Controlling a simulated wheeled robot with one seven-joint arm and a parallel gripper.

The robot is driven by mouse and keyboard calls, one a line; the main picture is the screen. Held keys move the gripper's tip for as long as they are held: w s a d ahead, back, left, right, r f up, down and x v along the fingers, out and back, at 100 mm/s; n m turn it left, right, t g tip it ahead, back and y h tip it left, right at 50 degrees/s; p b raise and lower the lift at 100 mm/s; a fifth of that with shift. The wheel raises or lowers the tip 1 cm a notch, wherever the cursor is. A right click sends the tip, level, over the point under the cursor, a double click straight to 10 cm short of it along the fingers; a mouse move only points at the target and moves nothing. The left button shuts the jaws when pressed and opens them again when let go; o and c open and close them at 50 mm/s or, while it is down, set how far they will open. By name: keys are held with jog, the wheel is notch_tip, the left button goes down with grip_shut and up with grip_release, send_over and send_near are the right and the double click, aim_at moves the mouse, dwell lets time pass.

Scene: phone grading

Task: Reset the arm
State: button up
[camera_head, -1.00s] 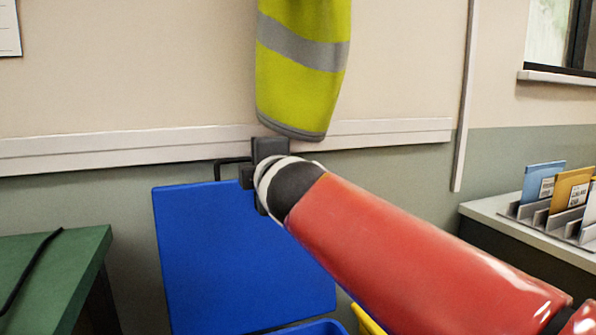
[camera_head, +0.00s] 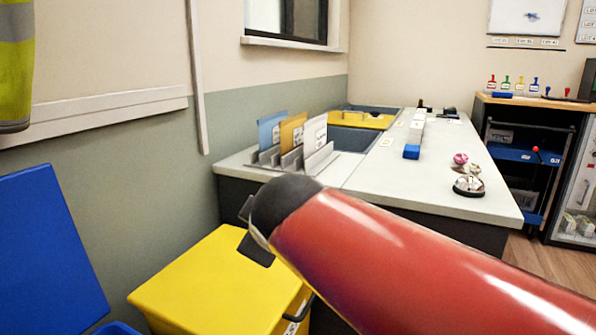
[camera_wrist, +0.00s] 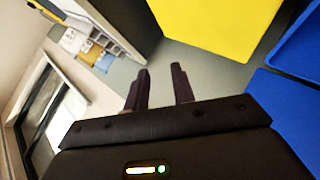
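My red arm reaches across the head view from the lower right. My gripper (camera_head: 252,240) is mostly hidden behind the arm's dark end, with only black parts showing above the yellow bin (camera_head: 190,285). In the wrist view my gripper (camera_wrist: 160,82) has its two dark fingers apart, with only bare floor or wall seen between them. It holds nothing that I can see. The yellow bin also shows at the top of the wrist view (camera_wrist: 220,22).
A white counter (camera_head: 450,200) stands ahead, with a folder rack (camera_head: 295,155), a blue block (camera_head: 411,152) and a bell (camera_head: 469,184). A blue bin lid (camera_head: 45,250) is at the left. Dark shelves (camera_head: 520,155) stand far right, with open floor before them.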

jog(key=s+d+f+m+g+h, duration=0.1)
jog(key=s+d+f+m, duration=0.15)
jog(key=d, duration=0.35)
jog(key=s+d+f+m+g+h, duration=0.1)
jog(key=s+d+f+m+h, duration=0.15)
jog(key=d, duration=0.35)
jog(key=s+d+f+m+g, duration=0.3)
jog(key=s+d+f+m, duration=0.6)
jog(key=s+d+f, duration=0.1)
notch_tip(320, 180, down, 2)
jog(key=shift+s+d+f, duration=0.1)
jog(key=shift+s+d, duration=0.15)
jog(key=shift+s, duration=0.5)
